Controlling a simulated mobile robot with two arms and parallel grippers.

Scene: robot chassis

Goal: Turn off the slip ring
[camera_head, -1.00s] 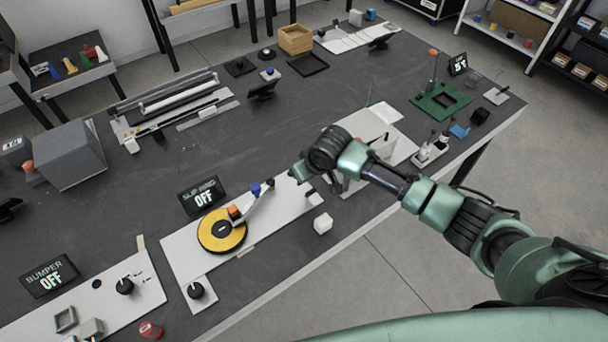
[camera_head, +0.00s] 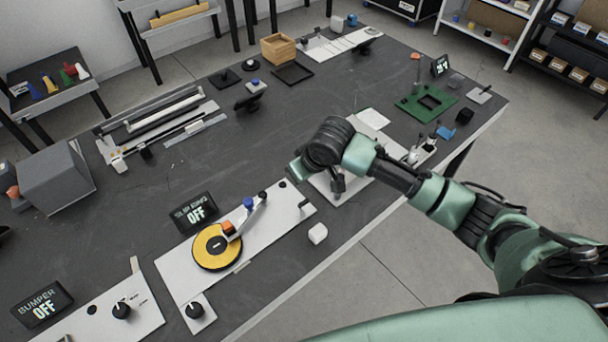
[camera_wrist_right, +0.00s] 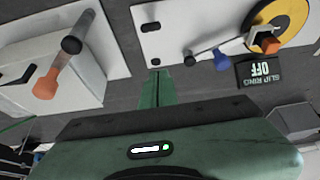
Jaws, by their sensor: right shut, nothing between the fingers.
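The slip ring is a yellow disc with a dark centre (camera_head: 214,247) on a white plate (camera_head: 280,215). An arm with an orange block (camera_head: 228,228) and a blue knob (camera_head: 248,203) reaches over the disc. Its display (camera_head: 194,212) reads OFF. A black knob (camera_head: 194,310) sits on a small white plate in front of the disc. The disc also shows at the upper right of the right wrist view (camera_wrist_right: 285,18). My right gripper (camera_wrist_right: 157,75) is shut and empty, above the table beyond the plate's right end. My left gripper is not in view.
A bumper panel with a black knob (camera_head: 121,310) and an OFF display (camera_head: 42,304) is at the lower left. A white cube (camera_head: 318,233) lies right of the slip ring plate. A grey box (camera_head: 56,178) stands at the left. Bare table lies behind the display.

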